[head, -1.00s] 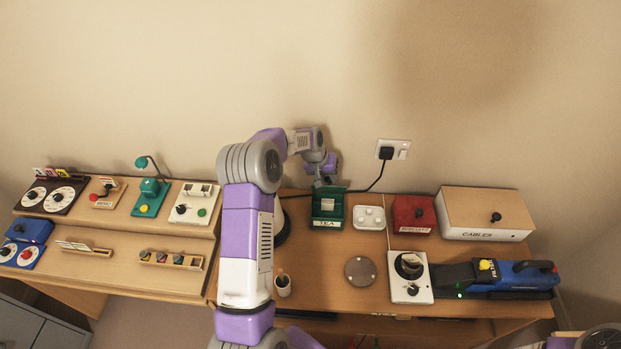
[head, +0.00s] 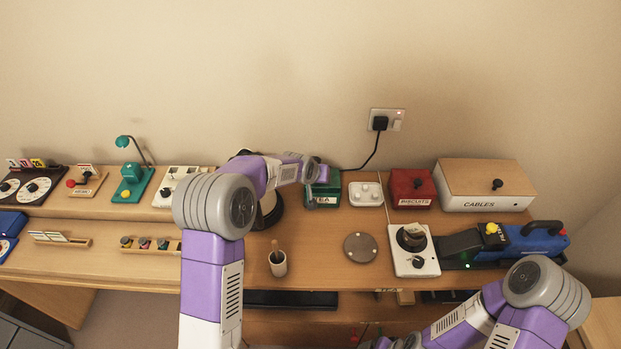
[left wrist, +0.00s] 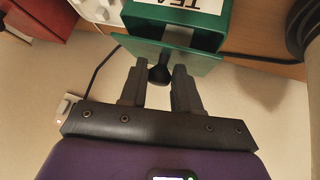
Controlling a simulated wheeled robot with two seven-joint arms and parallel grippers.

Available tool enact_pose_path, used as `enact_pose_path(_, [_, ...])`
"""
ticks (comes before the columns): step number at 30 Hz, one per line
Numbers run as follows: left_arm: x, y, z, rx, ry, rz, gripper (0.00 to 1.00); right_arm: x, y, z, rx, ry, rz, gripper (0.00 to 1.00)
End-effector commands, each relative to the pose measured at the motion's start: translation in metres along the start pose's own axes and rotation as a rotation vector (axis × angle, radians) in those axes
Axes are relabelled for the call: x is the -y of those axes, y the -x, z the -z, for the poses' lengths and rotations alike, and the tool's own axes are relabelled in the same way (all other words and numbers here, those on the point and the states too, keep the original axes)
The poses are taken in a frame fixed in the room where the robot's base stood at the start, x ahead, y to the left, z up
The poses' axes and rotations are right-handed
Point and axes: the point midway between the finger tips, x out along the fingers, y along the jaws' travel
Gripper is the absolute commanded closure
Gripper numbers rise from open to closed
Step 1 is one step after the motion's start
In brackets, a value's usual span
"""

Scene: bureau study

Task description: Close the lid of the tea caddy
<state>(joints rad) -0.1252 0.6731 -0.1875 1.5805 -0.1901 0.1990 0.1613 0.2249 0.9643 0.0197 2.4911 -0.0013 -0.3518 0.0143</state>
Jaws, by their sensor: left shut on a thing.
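The green tea caddy (head: 326,190) stands at the back of the desk, left of the white pad, partly covered by my left arm. In the left wrist view its box (left wrist: 190,22) shows a TEA label upside down. The green lid (left wrist: 135,47) appears raised off the box, with a pale thing showing between them; its exact angle is hard to tell. My left gripper (left wrist: 158,82) is shut on the lid's black knob (left wrist: 160,73). In the head view the left gripper (head: 311,198) is at the caddy. My right forearm is at the bottom right; its gripper is out of view.
Right of the caddy are a white pad (head: 365,193), a red biscuits box (head: 411,187) and a cables box (head: 485,185). A cable runs to the wall socket (head: 387,121).

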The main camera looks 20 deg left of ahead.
Motion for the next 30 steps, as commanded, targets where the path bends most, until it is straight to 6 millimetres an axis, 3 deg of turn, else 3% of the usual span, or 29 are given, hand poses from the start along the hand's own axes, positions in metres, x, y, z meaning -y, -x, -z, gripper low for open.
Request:
enact_pose_path(1, [-0.001, -0.007, -0.013, 0.025, 0.000, 0.000, 1.00, -0.002, -0.005, 0.001, 0.000, 0.000, 0.000, 0.23])
enact_pose_path(6, [0.000, -0.012, -0.020, 0.026, 0.001, 0.000, 1.00, -0.004, -0.012, 0.001, -0.001, 0.000, 0.000, 0.23])
enact_pose_path(29, [0.002, -0.018, -0.027, 0.027, 0.005, 0.001, 1.00, -0.007, -0.018, 0.001, 0.000, 0.000, 0.000, 0.23])
enact_pose_path(30, [0.002, -0.018, -0.027, 0.027, 0.005, 0.001, 0.66, -0.007, -0.018, 0.001, 0.000, 0.000, 0.000, 0.23])
